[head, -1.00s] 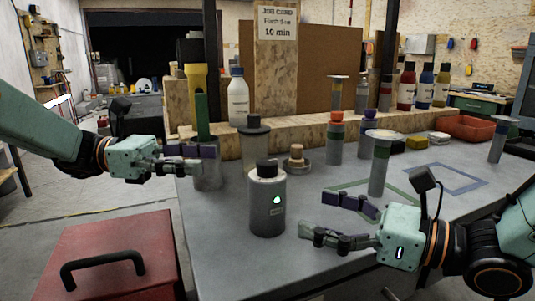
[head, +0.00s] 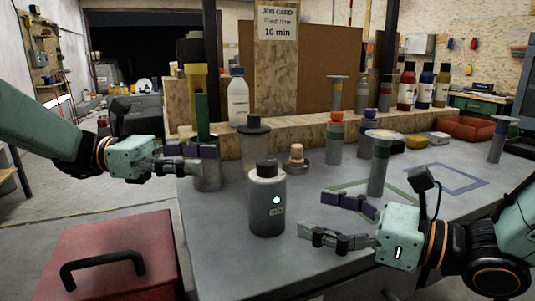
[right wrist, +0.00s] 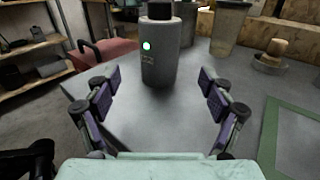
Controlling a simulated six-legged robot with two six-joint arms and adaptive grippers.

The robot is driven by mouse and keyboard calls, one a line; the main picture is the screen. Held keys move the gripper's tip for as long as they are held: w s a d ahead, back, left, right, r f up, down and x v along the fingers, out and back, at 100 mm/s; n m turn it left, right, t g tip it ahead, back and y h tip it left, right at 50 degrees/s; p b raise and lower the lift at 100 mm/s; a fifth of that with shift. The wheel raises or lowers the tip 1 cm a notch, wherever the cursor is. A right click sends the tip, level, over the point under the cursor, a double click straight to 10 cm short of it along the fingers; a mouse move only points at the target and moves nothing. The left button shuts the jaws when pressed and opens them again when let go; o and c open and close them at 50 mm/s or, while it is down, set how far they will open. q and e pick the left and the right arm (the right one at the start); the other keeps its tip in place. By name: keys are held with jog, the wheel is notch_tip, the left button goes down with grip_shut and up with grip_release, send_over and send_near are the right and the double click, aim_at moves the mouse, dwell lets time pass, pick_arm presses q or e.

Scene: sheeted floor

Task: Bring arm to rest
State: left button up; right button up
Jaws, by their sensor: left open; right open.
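My right gripper (head: 345,222) is open and empty over the front of the grey bench, to the right of a grey bottle with a black cap (head: 267,203). In the right wrist view the bottle (right wrist: 160,55) stands upright beyond the open fingers (right wrist: 160,105), apart from them. My left gripper (head: 185,159) is open at the bench's left end. Its fingers are in front of a grey holder (head: 206,176) with yellow and green tools; I cannot tell if they touch it.
A tall grey cup (head: 254,150) and a small tan-knobbed piece (head: 297,156) stand behind the bottle. Disc-topped posts (head: 380,165) stand at the right near green and blue floor-like outlines on the bench. A red box (head: 110,255) with a black handle is at front left.

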aim_at(267, 161)
jog(key=shift+x, duration=3.6)
jog(key=x, duration=0.2)
jog(key=shift+a+f, duration=0.1)
jog(key=shift+a, duration=0.2)
pick_arm(q)
jog(key=d, duration=0.4)
jog(key=s+d, duration=0.1)
jog(key=d, duration=0.7)
jog(key=shift+s+d, duration=0.1)
jog(key=shift+s, duration=0.2)
jog(key=shift+n+t, duration=0.3)
jog(key=shift+t, duration=0.2)
pick_arm(e)
jog(key=shift+w+d, duration=0.1)
jog(key=shift+d, duration=0.05)
pick_arm(q)
jog(key=shift+a+n+t, duration=0.25)
jog(key=shift+n+t, duration=0.15)
jog(key=shift+t, duration=0.2)
pick_arm(e)
jog(key=shift+a, duration=0.2)
pick_arm(q)
jog(key=shift+d, duration=0.1)
jog(key=shift+w+d, duration=0.1)
pick_arm(e)
jog(key=shift+d, duration=0.15)
pick_arm(q)
jog(key=shift+r, duration=0.1)
